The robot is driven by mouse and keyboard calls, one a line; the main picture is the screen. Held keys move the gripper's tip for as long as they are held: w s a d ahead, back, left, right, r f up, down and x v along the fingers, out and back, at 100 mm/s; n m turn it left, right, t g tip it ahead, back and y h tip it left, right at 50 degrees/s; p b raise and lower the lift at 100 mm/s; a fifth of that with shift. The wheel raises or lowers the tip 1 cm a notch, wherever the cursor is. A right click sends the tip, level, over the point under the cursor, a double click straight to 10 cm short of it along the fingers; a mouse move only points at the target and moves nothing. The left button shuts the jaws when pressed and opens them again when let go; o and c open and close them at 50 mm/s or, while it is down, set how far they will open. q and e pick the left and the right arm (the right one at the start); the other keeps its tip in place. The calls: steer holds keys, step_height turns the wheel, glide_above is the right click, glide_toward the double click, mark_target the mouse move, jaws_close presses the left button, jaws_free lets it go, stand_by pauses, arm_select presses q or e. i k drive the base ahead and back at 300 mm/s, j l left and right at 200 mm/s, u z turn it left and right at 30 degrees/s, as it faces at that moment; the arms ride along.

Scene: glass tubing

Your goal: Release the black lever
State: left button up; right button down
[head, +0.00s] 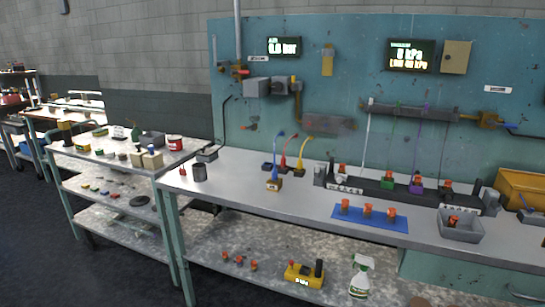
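No part is plainly recognisable as the black lever at this size. A yellow device (301,275) with a small lit display and upright black parts (319,268) sits on the lower shelf of the workbench. A grey box with a dark top (207,155) sits at the bench's back left, with a thin black line rising beside it. I cannot tell whether either carries the lever. Neither of my grippers shows in the head view.
A side shelf (120,165) is cluttered. The bench's front left is mostly clear.

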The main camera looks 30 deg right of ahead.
mark_target(496, 204)
steer(key=z, duration=2.3)
steer(key=i+j+z, duration=0.2)
steer(key=i, duration=0.2)
steer(key=i+z, duration=0.2)
steer(key=i, duration=0.2)
steer(key=i+j+z, duration=0.15)
steer(key=i+j, duration=0.15)
steer(key=i, duration=0.05)
